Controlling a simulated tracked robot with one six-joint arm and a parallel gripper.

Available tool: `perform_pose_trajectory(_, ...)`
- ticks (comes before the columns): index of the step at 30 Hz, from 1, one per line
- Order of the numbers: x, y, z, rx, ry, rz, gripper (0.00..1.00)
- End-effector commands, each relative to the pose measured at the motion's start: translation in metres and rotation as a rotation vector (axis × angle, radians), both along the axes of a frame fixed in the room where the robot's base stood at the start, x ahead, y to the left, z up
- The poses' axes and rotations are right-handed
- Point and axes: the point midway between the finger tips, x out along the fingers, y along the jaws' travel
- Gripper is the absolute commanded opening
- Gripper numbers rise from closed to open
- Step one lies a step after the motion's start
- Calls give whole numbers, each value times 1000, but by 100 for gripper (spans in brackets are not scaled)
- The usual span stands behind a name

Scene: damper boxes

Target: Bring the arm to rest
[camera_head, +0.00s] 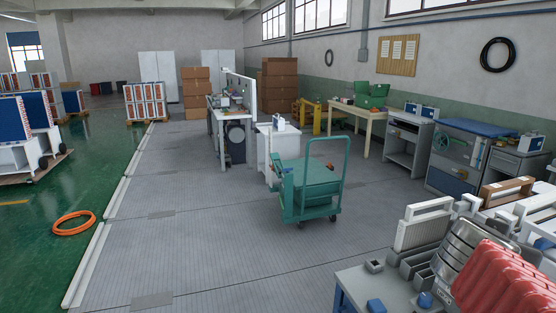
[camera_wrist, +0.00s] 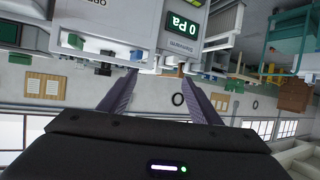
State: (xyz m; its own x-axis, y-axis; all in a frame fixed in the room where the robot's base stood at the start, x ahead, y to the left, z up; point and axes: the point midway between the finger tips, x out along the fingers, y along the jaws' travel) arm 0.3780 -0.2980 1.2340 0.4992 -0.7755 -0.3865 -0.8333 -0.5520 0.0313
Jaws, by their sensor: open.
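My gripper (camera_wrist: 159,76) shows in the wrist view, its two dark fingers spread apart with nothing between them. The wrist view is turned upside down, with the ceiling side low in the picture. A pale device with a green display reading 0 Pa (camera_wrist: 186,25) appears beyond the fingertips, at the top of the view. I cannot tell how far it is from the fingers; no contact shows. I cannot make out my gripper in the head view.
A workbench (camera_head: 358,282) with crowded grey and white parts fills the bottom right of the head view. A green trolley (camera_head: 312,180) stands mid-floor. An orange hose coil (camera_head: 74,223) lies on the green floor at left. The grey floor (camera_head: 200,240) between is clear.

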Motion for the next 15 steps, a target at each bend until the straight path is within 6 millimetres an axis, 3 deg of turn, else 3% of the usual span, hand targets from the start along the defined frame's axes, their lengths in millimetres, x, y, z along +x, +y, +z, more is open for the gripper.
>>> perform_pose_trajectory(15, -29, 135, -88, 202, 353, 332, 58)
